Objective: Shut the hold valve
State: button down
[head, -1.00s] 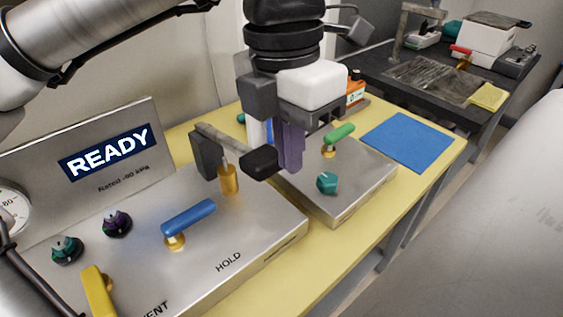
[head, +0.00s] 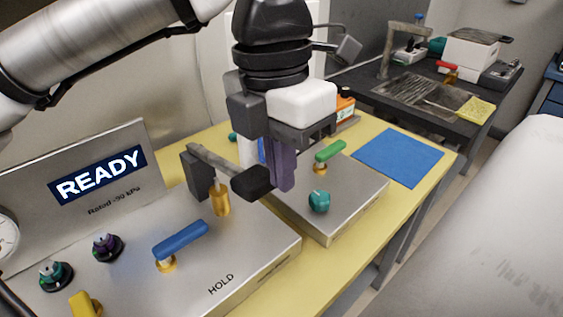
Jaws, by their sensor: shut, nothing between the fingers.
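The hold valve (head: 181,240) has a blue lever on a brass stem. It stands on the steel panel (head: 250,240) behind the printed word HOLD, and its lever points up and to the right in the head view. My gripper (head: 283,186) hangs to the right of the blue lever, apart from it, near the gap between the two steel boxes. Its purple fingers are shut and empty, and their tips are partly hidden by a black handle end. A display (head: 98,176) behind the panel reads READY.
A brass post with a grey bar and black ends (head: 219,199) stands between the blue lever and my gripper. A green lever (head: 329,151) and a teal knob (head: 319,201) are on the right box. A yellow lever (head: 85,305) is at lower left. A blue mat (head: 400,157) lies clear.

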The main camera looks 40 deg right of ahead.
aim_at(162, 252)
jog(key=k, duration=1)
